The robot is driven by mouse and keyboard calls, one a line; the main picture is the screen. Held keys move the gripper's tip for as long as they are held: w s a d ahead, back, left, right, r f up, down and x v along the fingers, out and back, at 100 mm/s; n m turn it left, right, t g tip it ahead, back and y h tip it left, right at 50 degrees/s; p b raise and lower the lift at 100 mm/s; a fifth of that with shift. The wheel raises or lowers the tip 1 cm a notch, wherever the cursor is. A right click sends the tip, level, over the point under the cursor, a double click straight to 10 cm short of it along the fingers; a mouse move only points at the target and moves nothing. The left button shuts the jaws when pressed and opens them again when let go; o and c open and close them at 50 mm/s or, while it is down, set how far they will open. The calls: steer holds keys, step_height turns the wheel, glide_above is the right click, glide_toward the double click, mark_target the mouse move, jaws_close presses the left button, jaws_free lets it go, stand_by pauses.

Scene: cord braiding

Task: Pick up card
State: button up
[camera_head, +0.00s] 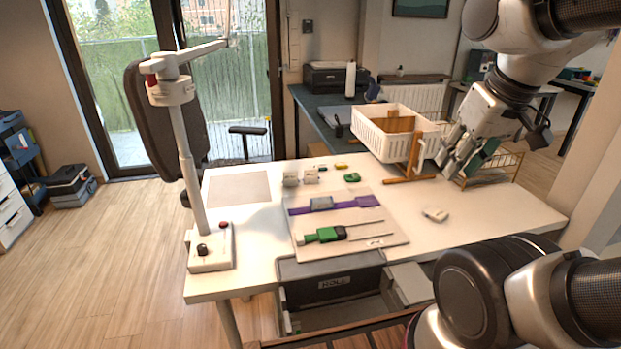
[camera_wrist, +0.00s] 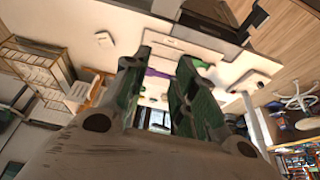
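My gripper (camera_head: 462,152) is raised above the right back of the white table, beside the white basket. In the wrist view its two green-padded fingers (camera_wrist: 163,66) are apart, with nothing seen between them. I cannot tell for certain which thing is the card. A small grey, card-like piece (camera_head: 322,203) lies on a purple strip (camera_head: 365,202) on the pale mat (camera_head: 303,249). A small whitish object (camera_head: 435,214) lies alone on the table right of the mat; it also shows in the wrist view (camera_wrist: 104,37).
A white basket (camera_head: 385,148), a wooden stand (camera_head: 410,180) and a wire rack (camera_head: 507,166) stand close to my gripper. A green-handled pronged tool (camera_head: 322,236) lies on the mat. A white post (camera_head: 186,160) rises at the left. The table's right front is mostly clear.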

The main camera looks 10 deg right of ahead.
steer(key=shift+o, duration=1.3)
steer(key=w+a+r+m+g+y, duration=0.15)
steer(key=w+r+m, duration=0.25)
steer(key=w, duration=0.9)
steer(key=m+g+y, duration=0.3)
steer(key=m, duration=1)
glide_above(312, 169)
steer(key=s+d, duration=0.2)
steer(key=d, duration=0.1)
step_height(312, 169, down, 21)
steer(key=shift+m, duration=0.5)
steer(key=w+f, duration=0.1)
steer(key=f, duration=0.1)
steer(key=a+f, duration=0.1)
steer(key=f, duration=0.1)
steer(key=w+f, duration=0.1)
steer(key=f, duration=0.1)
steer(key=shift+w+a, duration=0.2)
steer(key=shift+w, duration=0.15)
steer(key=x, duration=0.6)
steer(key=shift+s+d+f, duration=0.1)
steer(key=shift+s+d, duration=0.05)
steer(key=shift+d, duration=0.05)
steer(key=c, duration=0.8)
